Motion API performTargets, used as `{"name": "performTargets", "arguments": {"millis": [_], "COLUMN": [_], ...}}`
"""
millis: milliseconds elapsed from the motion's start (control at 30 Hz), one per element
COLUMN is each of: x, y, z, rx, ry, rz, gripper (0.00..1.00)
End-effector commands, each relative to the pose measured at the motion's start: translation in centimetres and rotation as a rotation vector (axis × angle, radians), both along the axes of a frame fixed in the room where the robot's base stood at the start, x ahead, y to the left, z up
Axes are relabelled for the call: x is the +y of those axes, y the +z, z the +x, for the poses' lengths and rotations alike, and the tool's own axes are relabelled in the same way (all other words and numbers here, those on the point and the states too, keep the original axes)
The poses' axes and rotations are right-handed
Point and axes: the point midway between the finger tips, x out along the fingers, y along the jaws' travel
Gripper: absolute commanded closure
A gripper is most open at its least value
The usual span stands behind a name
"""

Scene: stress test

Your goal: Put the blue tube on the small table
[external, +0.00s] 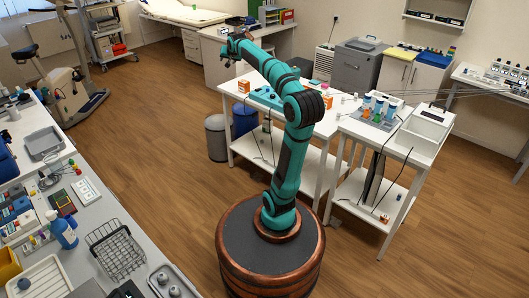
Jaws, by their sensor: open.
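My gripper (233,48) is raised at the end of my teal arm, at the upper left of the arm. It is open; no object shows between its fingers. It appears above and beyond the long white table (330,127), though its exact height is hard to judge. A blue tube (367,100) seems to stand in a rack on the smaller white table (415,149) at the right, among several small coloured tubes. They are too small to tell apart surely. My gripper is far to the left of them.
The long white table holds an orange box (243,87), a blue rack (266,97) and small items. A white bin (428,124) stands on the smaller table. A grey bin (216,138) and a blue bin (244,120) stand on the floor. A cluttered bench (95,215) lies left.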

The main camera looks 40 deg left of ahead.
Motion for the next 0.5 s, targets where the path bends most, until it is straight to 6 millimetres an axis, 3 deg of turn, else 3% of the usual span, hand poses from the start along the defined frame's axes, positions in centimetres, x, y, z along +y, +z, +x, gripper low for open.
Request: {"name": "performTargets", "arguments": {"millis": [33,200,500], "x": [-1.8,-7.1,-17.1], "y": [0.1,0.3,0.2], "z": [1.9,6.7,12.8], "rx": [-0.014,-0.070,-0.185], "ry": [-0.034,-0.125,-0.292], "rz": [0.015,0.058,0.116], "gripper": [0.49,0.49,0.49]}}
